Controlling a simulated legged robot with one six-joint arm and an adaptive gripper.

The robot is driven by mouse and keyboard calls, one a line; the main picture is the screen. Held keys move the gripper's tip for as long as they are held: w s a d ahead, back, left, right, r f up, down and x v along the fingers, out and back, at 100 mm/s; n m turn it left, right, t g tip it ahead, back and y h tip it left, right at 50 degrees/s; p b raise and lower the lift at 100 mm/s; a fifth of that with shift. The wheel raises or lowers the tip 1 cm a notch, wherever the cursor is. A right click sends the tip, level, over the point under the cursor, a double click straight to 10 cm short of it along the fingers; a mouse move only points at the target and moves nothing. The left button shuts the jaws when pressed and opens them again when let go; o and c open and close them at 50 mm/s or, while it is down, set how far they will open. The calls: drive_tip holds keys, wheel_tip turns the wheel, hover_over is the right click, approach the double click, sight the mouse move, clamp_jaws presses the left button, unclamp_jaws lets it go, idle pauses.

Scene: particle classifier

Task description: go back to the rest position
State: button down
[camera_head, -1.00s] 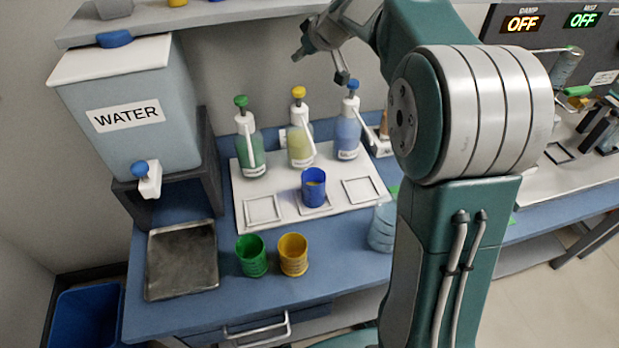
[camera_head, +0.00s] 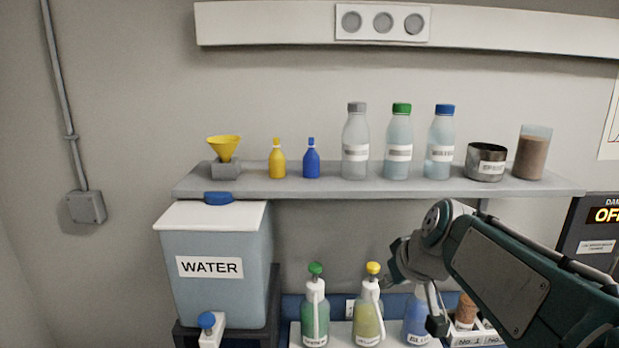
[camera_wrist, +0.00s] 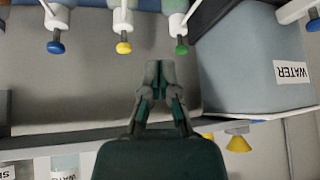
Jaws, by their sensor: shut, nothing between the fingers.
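My gripper (camera_head: 437,325) hangs in front of the shelf unit in the head view, below the bent wrist of my arm, close to the yellow-topped and blue-topped pump bottles. It overlaps the blue bottle (camera_head: 417,318) in the picture. In the wrist view my gripper (camera_wrist: 160,70) shows its two fingers together, shut and empty. That view is upside down, with the blue (camera_wrist: 56,47), yellow (camera_wrist: 123,47) and green (camera_wrist: 181,48) pump tops at its upper edge. No fingertip visibly touches anything.
A shelf (camera_head: 330,188) spans the wall, carrying a funnel, small bottles, several capped bottles, a metal pot and a beaker. The water tank (camera_head: 215,275) stands at the left. A dark panel (camera_head: 590,240) is at the right edge. Open wall is above the shelf.

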drive_tip(key=s+d+f+m+h, duration=0.1)
drive_tip(key=s+f, duration=0.2)
drive_tip(key=s, duration=0.7)
drive_tip(key=s+f+m+h, duration=0.1)
drive_tip(key=s+f, duration=0.3)
drive_tip(key=s, duration=0.6)
drive_tip(key=shift+d+m+g+h, duration=0.4)
drive_tip(key=shift+m, duration=0.3)
